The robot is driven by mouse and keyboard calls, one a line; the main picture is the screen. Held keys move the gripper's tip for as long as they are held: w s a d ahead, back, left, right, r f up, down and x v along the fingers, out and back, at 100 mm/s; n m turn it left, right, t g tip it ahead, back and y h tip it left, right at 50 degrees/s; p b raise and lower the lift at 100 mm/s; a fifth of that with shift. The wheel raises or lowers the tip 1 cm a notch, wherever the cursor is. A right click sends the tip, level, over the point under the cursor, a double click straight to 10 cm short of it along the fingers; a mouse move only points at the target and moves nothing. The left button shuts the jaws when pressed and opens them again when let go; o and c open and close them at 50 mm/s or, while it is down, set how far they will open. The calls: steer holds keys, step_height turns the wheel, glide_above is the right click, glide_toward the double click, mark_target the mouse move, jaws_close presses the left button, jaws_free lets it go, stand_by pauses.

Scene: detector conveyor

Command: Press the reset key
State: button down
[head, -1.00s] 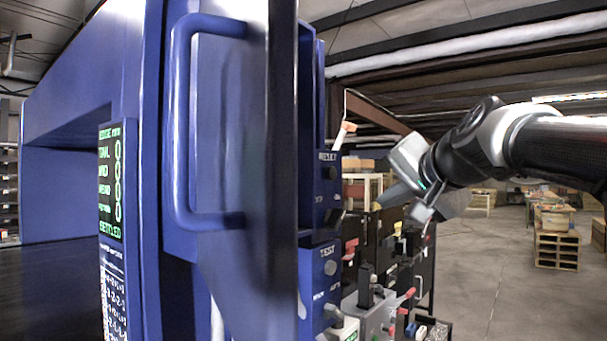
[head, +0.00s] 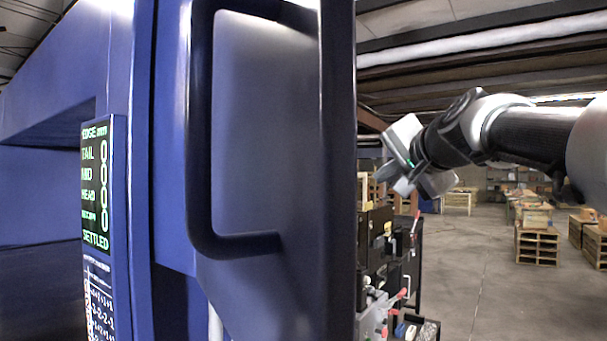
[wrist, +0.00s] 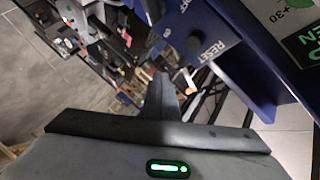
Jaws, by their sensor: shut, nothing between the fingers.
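The reset key (wrist: 194,43) is a small round dark knob on the blue panel, beside the white RESET label (wrist: 211,50) in the wrist view. My gripper (wrist: 161,80) is shut and empty, with its fingertips below and left of the key and a visible gap in the picture. In the head view my gripper (head: 384,176) is to the right of the open blue door. The key and its panel are hidden behind that door there.
The blue door (head: 265,130) with its dark handle (head: 202,130) stands in front of the head camera. A screen (head: 95,185) reads SETTLED with zeros. A cluttered cart (head: 385,290) stands below my gripper. Open floor (head: 480,270) lies to the right.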

steer(key=w+a+p, duration=0.4)
steer(key=a, duration=0.2)
steer(key=shift+w, duration=0.25)
steer(key=shift+w+a, duration=0.15)
steer(key=shift+a, duration=0.1)
stand_by(1.7)
steer(key=shift+w+a, duration=0.15)
steer(key=shift+a, duration=0.05)
steer(key=shift+w+a+p, duration=0.25)
steer(key=shift+a+p, duration=0.2)
steer(key=shift+p, duration=0.2)
stand_by(0.6)
steer(key=shift+d+f+b, duration=0.1)
steer(key=shift+d+b, duration=0.05)
steer(key=shift+b, duration=0.15)
steer(key=shift+s+d+b, duration=0.5)
steer(key=shift+d+b, duration=0.05)
steer(key=shift+d, duration=0.05)
